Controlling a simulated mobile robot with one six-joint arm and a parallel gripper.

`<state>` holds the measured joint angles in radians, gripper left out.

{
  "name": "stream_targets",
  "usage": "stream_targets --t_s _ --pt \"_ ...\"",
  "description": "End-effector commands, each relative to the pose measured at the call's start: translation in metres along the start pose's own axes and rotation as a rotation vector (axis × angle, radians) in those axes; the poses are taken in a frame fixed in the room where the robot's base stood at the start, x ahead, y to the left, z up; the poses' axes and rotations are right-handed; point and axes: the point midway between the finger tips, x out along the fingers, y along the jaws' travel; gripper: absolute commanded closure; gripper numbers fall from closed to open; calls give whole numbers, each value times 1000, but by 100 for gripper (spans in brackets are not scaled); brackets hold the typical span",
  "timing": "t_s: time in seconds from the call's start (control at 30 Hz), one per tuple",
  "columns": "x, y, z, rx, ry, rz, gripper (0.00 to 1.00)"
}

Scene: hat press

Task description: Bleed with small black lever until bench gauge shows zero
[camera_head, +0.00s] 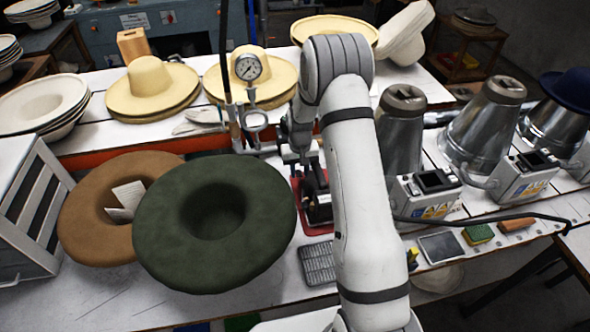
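The bench gauge (248,67) is a round white dial on a metal stand behind the green hat. Its needle is too small to read surely. My gripper (303,160) is low at the right of the gauge stand, over a black device on a red tray (299,218). My own arm covers part of this area, and I cannot make out the fingers or whether they touch anything. I cannot pick out the small black lever; it may be hidden by my gripper or arm.
A green felt hat (169,246) and a brown one (80,225) lie at the front left. Straw hats (147,78) stand behind. Metal hat presses (484,118) and control boxes (428,192) line the right. A grey ribbed pad (316,265) lies by my arm.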

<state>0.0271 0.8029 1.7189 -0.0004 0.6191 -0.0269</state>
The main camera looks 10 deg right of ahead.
Motion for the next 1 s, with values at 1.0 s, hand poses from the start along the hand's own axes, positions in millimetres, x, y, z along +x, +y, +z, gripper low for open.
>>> stream_targets --t_s 1.0 --pt "-2 0 2 0 53 0 100"
